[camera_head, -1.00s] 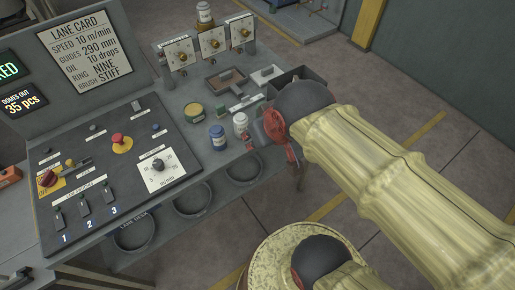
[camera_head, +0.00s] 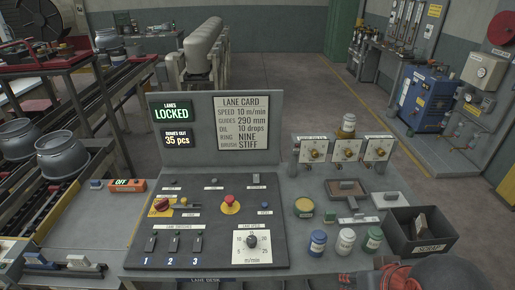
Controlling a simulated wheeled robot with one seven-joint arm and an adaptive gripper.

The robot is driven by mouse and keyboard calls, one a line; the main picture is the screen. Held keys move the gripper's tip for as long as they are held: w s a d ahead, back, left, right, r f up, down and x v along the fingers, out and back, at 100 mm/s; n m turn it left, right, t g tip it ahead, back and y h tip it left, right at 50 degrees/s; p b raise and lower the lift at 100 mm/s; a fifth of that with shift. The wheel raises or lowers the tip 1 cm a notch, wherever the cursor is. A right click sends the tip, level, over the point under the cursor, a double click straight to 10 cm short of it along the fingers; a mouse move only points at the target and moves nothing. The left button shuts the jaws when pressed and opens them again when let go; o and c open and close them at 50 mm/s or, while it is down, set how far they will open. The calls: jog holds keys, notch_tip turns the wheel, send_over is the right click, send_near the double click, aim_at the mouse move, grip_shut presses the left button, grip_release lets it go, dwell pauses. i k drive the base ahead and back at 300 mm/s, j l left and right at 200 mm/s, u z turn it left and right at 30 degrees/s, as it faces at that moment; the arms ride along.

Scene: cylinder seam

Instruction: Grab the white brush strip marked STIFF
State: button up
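A white strip-like piece (camera_head: 82,263) lies at the lower left, on the surface left of the control panel. No marking on it is legible, so I cannot tell whether it reads STIFF. The lane card (camera_head: 241,121) on the upright board reads BRUSH STIFF. Red and dark parts of my gripper and arm (camera_head: 398,277) show at the bottom right edge, far from the white piece. The fingertips are not clear, and I cannot see whether they are open or shut.
The control panel (camera_head: 205,228) stands between my arm and the left surface. A dark bin (camera_head: 421,231) labelled SCRAP, several small jars and a shallow brown tray (camera_head: 346,188) are on the right. An orange OFF box (camera_head: 127,185) sits farther back left.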

aim_at(77, 262)
jog(key=k+j, duration=0.3)
jog(key=j, duration=0.15)
jog(key=k+j, duration=0.3)
jog(key=u, duration=0.4)
jog(key=j+u, duration=0.1)
jog(key=u, duration=0.3)
jog(key=j+u, duration=0.1)
jog(key=u, duration=0.75)
